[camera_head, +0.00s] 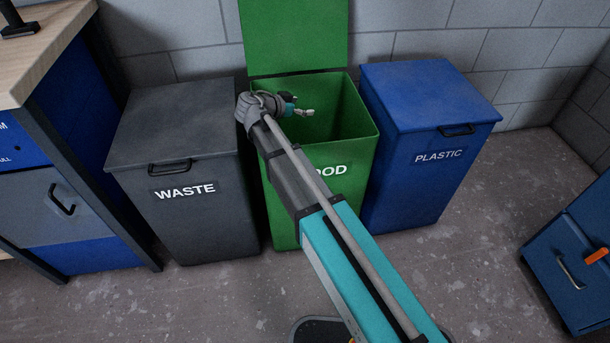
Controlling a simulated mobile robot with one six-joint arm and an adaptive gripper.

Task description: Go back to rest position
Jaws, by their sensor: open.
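My gripper (304,112) is small in the head view, over the opening of the green bin (366,120). The jaws are open and I see nothing held in them. My arm stretches from the lower right up to the bin and crosses its front, hiding part of its label, of which "OOD" shows. The green bin's lid (294,35) stands raised against the wall. The visible inside of the bin is green wall; its bottom is hidden.
A grey bin (185,205) marked WASTE stands left, a blue bin (425,150) marked PLASTIC right, both lids shut. A workbench (40,50) is at the far left. A blue cabinet (570,265) with an orange item stands right. Floor (470,270) between is clear.

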